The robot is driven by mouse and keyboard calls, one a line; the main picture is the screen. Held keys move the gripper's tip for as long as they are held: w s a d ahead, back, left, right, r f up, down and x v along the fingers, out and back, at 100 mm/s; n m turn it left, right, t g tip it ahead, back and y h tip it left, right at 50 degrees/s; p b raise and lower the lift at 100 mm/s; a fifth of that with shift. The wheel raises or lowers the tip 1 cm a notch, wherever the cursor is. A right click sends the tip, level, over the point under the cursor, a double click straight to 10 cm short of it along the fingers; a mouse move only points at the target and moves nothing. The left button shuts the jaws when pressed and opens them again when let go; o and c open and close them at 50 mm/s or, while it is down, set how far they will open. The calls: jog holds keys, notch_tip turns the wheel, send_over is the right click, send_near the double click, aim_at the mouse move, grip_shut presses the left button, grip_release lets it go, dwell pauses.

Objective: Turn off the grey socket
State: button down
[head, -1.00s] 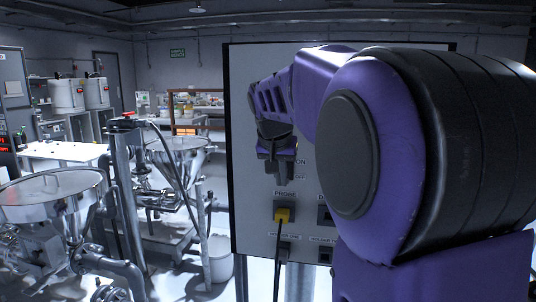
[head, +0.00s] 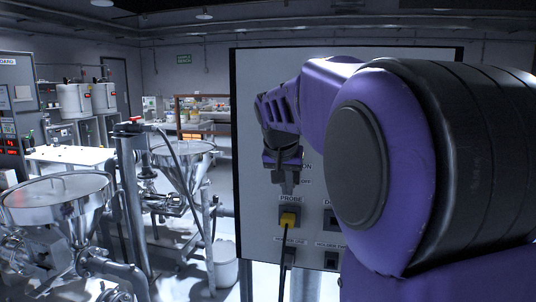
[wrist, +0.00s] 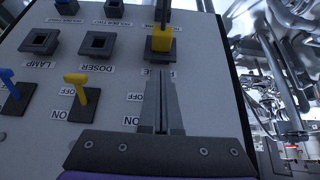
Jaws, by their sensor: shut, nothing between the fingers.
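An upright panel (head: 258,130) carries sockets and lever switches. In the wrist view, where labels appear upside down, a grey-framed socket (wrist: 98,45) sits by DOSER and another (wrist: 40,41) by LAMP. A yellow plug (wrist: 160,41) with a dark cable fills the PROBE socket; it also shows in the head view (head: 289,219). A yellow lever (wrist: 80,84) and a blue lever (wrist: 10,82) stand on dark bases. My gripper (head: 288,188) is shut and empty, before the panel just above the plug. Its fingers (wrist: 160,80) cover the panel beside an ON/OFF pair; no grey lever shows there.
The cable (head: 283,262) hangs from the plug down the panel front. Further sockets lie below, one labelled HOLDER (head: 331,259). Steel hoppers (head: 58,197) and pipes stand left of the panel. My arm hides the panel's right part in the head view.

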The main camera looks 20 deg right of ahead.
jog(key=shift+r, duration=0.15)
jog(key=shift+r+p, duration=0.7)
jog(key=shift+r, duration=0.1)
